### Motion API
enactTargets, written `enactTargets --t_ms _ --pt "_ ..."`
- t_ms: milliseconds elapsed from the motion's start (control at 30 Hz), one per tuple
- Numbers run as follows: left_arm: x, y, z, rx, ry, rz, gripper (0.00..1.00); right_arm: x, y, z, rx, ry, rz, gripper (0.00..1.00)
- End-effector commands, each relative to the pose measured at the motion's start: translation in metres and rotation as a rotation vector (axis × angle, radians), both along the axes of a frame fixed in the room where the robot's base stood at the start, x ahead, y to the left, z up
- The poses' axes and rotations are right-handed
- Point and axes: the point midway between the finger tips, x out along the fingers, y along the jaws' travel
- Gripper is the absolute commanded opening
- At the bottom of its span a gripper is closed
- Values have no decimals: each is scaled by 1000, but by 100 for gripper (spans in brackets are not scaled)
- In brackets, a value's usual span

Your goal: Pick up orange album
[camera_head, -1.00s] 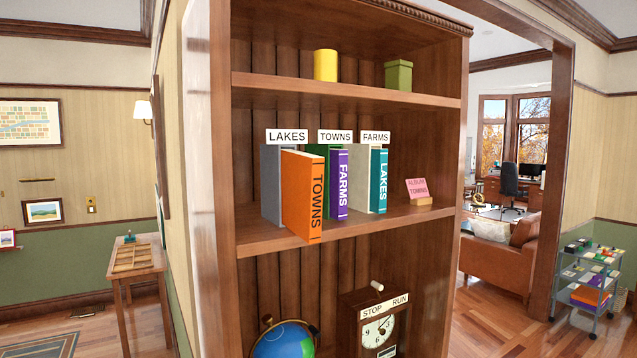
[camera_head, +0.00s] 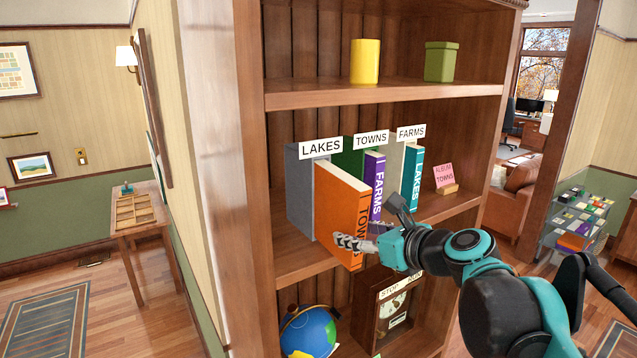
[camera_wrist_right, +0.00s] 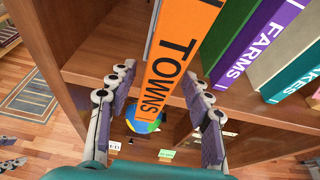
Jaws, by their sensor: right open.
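The orange album (camera_head: 338,213), marked TOWNS on its spine, stands on the middle shelf in front of the LAKES label and sticks out past the shelf edge. My right gripper (camera_head: 372,226) is open at the lower end of its spine. In the right wrist view the orange album (camera_wrist_right: 182,50) comes down between the two spread fingers of my right gripper (camera_wrist_right: 160,115), with a gap visible on at least the right side. I cannot tell whether a finger touches it.
A purple FARMS album (camera_head: 376,190) and a teal LAKES album (camera_head: 411,180) stand to the right. A pink note (camera_head: 444,176) reads ALBUM TOWNS. A globe (camera_head: 309,332) and a clock box (camera_head: 390,310) sit on the shelf below.

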Motion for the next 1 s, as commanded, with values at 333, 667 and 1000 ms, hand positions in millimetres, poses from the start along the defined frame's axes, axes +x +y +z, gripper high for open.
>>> enactTargets --t_ms 333,667,1000 --pt "0 0 7 0 0 0 49 24 16 3 52 21 -17 50" --pt "0 0 17 0 0 0 49 58 45 -9 51 20 -15 50" --pt "0 0 17 0 0 0 49 63 47 -12 51 19 -17 42"
